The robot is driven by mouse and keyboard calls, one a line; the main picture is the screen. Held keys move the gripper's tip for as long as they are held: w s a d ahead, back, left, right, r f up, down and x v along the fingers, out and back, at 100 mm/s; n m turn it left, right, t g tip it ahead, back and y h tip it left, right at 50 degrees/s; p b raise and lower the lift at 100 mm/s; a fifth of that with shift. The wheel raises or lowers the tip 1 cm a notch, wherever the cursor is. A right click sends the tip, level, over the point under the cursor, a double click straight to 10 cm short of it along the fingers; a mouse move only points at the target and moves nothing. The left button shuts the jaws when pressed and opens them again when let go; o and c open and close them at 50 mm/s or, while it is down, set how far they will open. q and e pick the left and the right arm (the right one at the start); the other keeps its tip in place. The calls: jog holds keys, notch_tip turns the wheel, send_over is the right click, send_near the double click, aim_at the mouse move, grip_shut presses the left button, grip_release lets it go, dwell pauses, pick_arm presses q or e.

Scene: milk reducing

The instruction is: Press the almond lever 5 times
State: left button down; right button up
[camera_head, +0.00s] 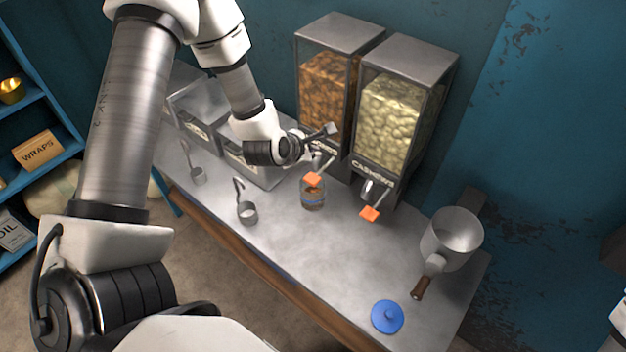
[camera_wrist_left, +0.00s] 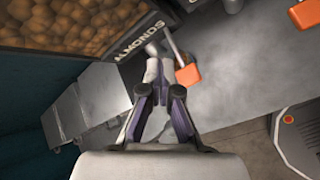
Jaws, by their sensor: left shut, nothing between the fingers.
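The almond dispenser (camera_head: 327,80) is a grey-framed clear bin of brown nuts at the back of the counter. The word ALMONDS (camera_wrist_left: 138,40) is readable on it in the left wrist view. Its lever ends in an orange tab (camera_head: 313,179), which also shows right of my fingers in the left wrist view (camera_wrist_left: 188,74). A glass jar (camera_head: 312,197) stands on the counter below the lever. My left gripper (camera_head: 326,131) is shut and empty, in front of the almond dispenser and above the orange tab, apart from it. My right gripper is out of view.
A cashew dispenser (camera_head: 400,110) with its own orange tab (camera_head: 371,214) stands to the right. A metal pot (camera_head: 452,240), a blue lid (camera_head: 387,316) and metal scoops (camera_head: 247,212) are on the counter (camera_head: 330,260). The counter's front middle is clear.

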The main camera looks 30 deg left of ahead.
aim_at(319, 172)
pick_arm(q)
jog(key=f, duration=0.1)
jog(key=f+b, duration=0.1)
jog(key=f, duration=0.1)
jog(key=f+b, duration=0.1)
jog(key=f, duration=0.1)
jog(key=shift+w+a, duration=0.35)
jog(key=shift+w, duration=0.05)
jog(key=f+b, duration=0.2)
jog(key=shift+s+d+f+b, duration=0.1)
jog(key=shift+s+d+b, duration=0.1)
jog(key=shift+b, duration=0.15)
jog(key=shift+w+a, duration=0.1)
dwell(0.4)
jog(key=shift+f+b, duration=0.4)
jog(key=shift+b, duration=0.15)
